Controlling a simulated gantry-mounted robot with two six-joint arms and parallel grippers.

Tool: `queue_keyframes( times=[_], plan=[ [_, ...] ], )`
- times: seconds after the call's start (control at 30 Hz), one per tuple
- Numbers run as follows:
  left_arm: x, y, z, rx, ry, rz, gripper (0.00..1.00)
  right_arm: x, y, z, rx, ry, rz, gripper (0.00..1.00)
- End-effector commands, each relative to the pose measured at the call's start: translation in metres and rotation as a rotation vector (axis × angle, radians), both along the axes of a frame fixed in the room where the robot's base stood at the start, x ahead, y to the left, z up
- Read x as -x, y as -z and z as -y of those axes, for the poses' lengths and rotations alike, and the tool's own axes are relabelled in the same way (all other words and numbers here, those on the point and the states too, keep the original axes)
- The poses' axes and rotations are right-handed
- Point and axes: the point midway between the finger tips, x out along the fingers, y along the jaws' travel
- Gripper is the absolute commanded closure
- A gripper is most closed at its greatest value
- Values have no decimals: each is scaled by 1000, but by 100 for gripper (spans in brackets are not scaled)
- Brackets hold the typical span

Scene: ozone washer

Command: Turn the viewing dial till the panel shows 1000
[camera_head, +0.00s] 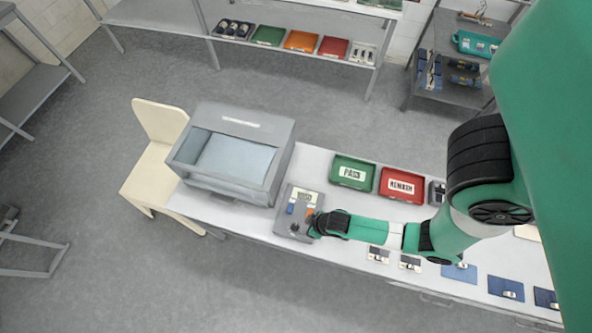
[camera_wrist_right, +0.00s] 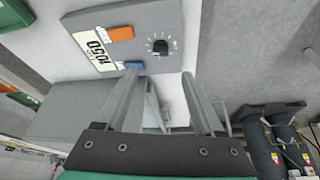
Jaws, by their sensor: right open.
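The grey control panel (camera_head: 294,218) sits on the bench beside the washer tank. In the right wrist view, its display (camera_wrist_right: 90,45) is sideways and appears to read 1050. The black viewing dial (camera_wrist_right: 160,47) has tick marks around it and lies just beyond my fingertips. An orange button (camera_wrist_right: 121,34) and a blue button (camera_wrist_right: 134,65) sit beside it. My right gripper (camera_wrist_right: 160,76) is open, with its fingers spread apart and nothing between them. In the head view, my right gripper (camera_head: 315,224) is at the panel's right side and hides the dial. My left gripper is not in view.
The open grey washer tank (camera_head: 284,160) stands left of the panel. A green PASS tray (camera_head: 338,180) and a red tray (camera_head: 385,192) lie behind my right arm. Several small items on blue mats (camera_head: 497,283) line the front edge. A cream chair (camera_head: 150,165) stands left.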

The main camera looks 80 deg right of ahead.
Motion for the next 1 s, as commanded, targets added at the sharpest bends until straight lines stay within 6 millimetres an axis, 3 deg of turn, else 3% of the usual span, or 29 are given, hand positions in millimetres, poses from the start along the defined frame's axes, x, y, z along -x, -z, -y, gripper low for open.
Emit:
queue_keyframes(
  times=[0.3, 0.5, 0.87, 1.0],
  plan=[
    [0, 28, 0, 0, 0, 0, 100, -25, 66, 10, -1, 2, 0, 30],
    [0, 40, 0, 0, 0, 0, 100, -36, 94, 14, 0, 0, 1, 30],
    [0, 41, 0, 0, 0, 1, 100, -39, 99, 16, 0, 0, 2, 30],
    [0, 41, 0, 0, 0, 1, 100, -39, 99, 16, 0, 0, 2, 55]
  ],
)
